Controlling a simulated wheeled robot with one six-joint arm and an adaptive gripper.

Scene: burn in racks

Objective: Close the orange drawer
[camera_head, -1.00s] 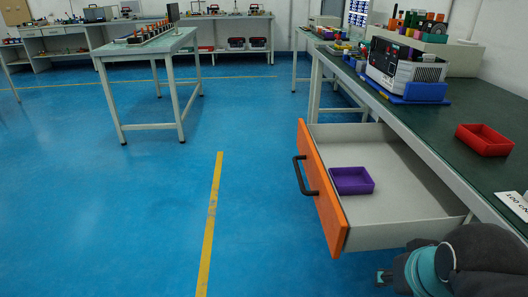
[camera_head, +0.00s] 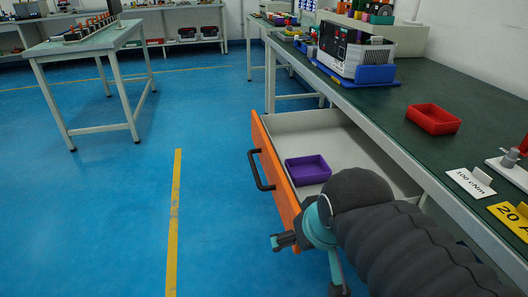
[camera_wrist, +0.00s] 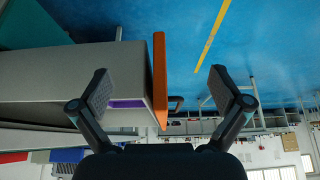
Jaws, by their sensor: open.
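The orange drawer (camera_head: 270,165) is pulled out from under the green-topped bench. Its orange front faces left and carries a black bar handle (camera_head: 258,172). A purple bin (camera_head: 307,169) lies inside the drawer, near the front panel. My gripper (camera_head: 306,266) is open and empty at the near end of the drawer front, and my arm covers the drawer's near corner. In the wrist view my open fingers (camera_wrist: 163,90) appear on either side of the orange front (camera_wrist: 159,75). The handle (camera_wrist: 176,103) shows beyond. I cannot tell whether a finger touches the drawer.
The green bench top (camera_head: 385,110) holds a red bin (camera_head: 433,119), a grey device in a blue tray (camera_head: 355,60) and label cards (camera_head: 470,183). Blue floor (camera_head: 110,220) is clear left of the drawer. Another table (camera_head: 85,45) stands at the back left.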

